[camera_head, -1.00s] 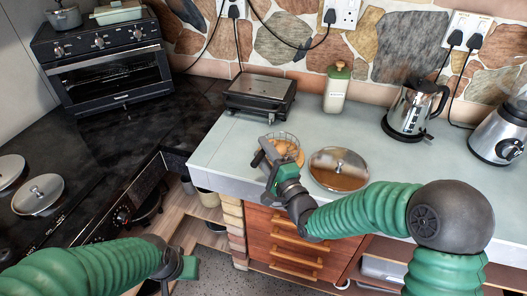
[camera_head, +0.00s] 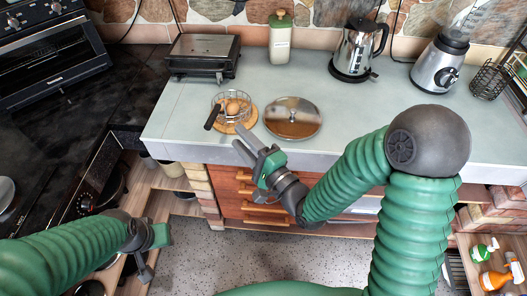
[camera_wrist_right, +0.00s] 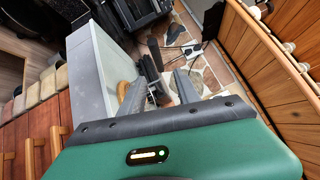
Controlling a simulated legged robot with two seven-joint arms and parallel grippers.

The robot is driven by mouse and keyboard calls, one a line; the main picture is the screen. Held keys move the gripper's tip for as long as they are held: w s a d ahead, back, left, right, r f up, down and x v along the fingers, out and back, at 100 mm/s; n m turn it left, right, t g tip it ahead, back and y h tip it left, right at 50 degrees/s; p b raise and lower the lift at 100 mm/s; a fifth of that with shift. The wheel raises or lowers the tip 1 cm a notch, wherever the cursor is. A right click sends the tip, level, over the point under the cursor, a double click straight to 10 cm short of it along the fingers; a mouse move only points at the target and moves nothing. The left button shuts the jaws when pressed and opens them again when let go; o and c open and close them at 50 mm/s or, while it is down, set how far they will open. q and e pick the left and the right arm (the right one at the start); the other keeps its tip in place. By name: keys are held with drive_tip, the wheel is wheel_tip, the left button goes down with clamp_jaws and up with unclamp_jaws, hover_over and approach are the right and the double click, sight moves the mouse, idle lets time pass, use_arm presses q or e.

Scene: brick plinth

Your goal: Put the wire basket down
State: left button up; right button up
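The wire basket (camera_head: 222,104) holds brown eggs and rests on a round cork mat (camera_head: 241,124) on the pale worktop. Its dark handle (camera_head: 212,117) points toward the front left. My right gripper (camera_head: 243,143) is just in front of the basket, over the worktop's front edge, with its fingers apart and nothing between them. Its two spread fingers also show in the right wrist view (camera_wrist_right: 158,92), with part of the cork mat (camera_wrist_right: 125,92) beside one finger. My left gripper (camera_head: 146,262) is low at the left, away from the basket; its finger opening is unclear.
A round steel lid (camera_head: 292,117) lies right of the basket. A black grill (camera_head: 203,57), a green-topped jar (camera_head: 280,40), a kettle (camera_head: 355,50) and a blender (camera_head: 442,62) stand behind. The worktop (camera_head: 360,112) is clear right of the lid.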

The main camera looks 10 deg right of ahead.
drive_tip(key=s+d+f+n+g+h, duration=0.3)
drive_tip(key=d+f+n+g+h, duration=0.5)
drive_tip(key=f, duration=0.4)
drive_tip(key=s+d+f+n+g, duration=0.1)
drive_tip(key=s+d+n+g, duration=0.2)
drive_tip(key=s, duration=0.3)
drive_tip(key=s+d+f+n+g, duration=0.1)
drive_tip(key=s+d+n+g, duration=0.2)
drive_tip(key=s, duration=0.4)
drive_tip(key=shift+s+n+h, duration=0.25)
drive_tip(key=shift+n+h, duration=0.05)
drive_tip(key=shift+n, duration=0.2)
drive_tip(key=shift+d, duration=0.1)
